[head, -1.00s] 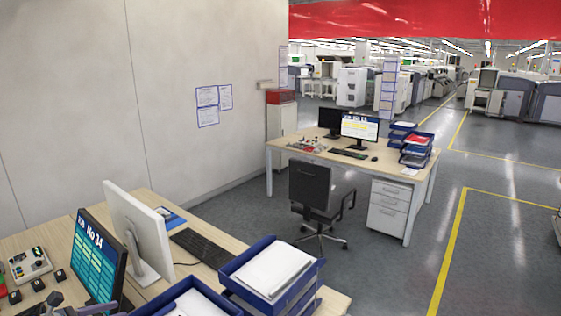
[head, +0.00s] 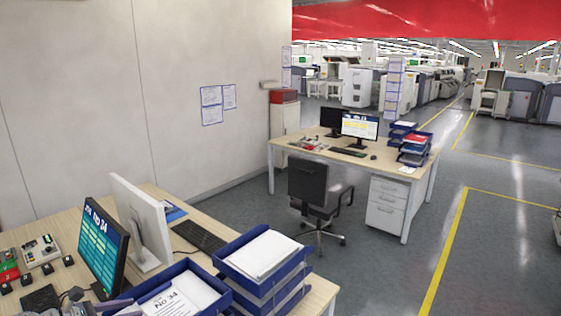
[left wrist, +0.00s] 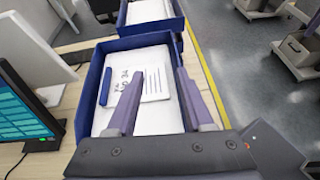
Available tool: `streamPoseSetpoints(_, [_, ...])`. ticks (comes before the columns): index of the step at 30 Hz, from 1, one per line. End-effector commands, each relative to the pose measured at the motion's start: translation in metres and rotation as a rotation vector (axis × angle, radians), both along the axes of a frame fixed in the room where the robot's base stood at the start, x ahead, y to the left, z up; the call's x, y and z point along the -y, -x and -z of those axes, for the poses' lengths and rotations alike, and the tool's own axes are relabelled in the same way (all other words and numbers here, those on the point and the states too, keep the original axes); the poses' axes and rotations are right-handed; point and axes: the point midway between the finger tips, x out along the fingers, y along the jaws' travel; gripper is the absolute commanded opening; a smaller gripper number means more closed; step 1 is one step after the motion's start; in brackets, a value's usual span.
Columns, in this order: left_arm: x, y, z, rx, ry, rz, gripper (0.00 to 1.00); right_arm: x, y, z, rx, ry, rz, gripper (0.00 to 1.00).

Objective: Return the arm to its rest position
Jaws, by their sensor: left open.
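My left gripper (head: 104,304) shows only in part at the bottom left of the head view, over the near desk. In the left wrist view the left gripper (left wrist: 158,76) has its two grey-purple fingers apart, with nothing held between them. The fingers appear over a blue tray (left wrist: 86,106) that holds white papers and a printed sheet (left wrist: 152,86). I cannot tell the exact height of the fingers above the papers. The same blue tray (head: 224,297) is at the bottom of the head view. My right gripper is not in view.
A stacked blue tray (head: 262,285) stands beside it at the desk edge. A dark monitor (head: 103,243), a white monitor (head: 142,220) and a keyboard (head: 198,236) are close by. A chair (head: 315,190) and a second desk (head: 410,180) stand beyond. Grey floor (head: 380,265) is open at right.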

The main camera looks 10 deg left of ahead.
Motion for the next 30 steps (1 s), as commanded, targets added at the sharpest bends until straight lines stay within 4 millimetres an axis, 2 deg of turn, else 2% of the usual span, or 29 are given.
streamPoseSetpoints(8, [0.037, -0.019, 0.021, -0.021, -0.101, 0.126, 0.52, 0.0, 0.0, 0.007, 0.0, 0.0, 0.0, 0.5])
streamPoseSetpoints(14, [0.081, -0.036, 0.046, -0.037, -0.226, 0.289, 0.52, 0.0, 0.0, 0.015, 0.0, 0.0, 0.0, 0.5])
streamPoseSetpoints(17, [0.112, -0.045, 0.063, -0.041, -0.314, 0.408, 0.52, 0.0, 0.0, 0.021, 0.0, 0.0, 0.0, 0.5])
streamPoseSetpoints(22, [0.186, -0.055, 0.102, -0.029, -0.523, 0.712, 0.52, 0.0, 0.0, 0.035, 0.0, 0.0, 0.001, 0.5])
streamPoseSetpoints(30, [0.295, -0.046, 0.16, 0.063, -0.877, 1.285, 0.52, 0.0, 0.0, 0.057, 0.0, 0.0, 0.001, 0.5])
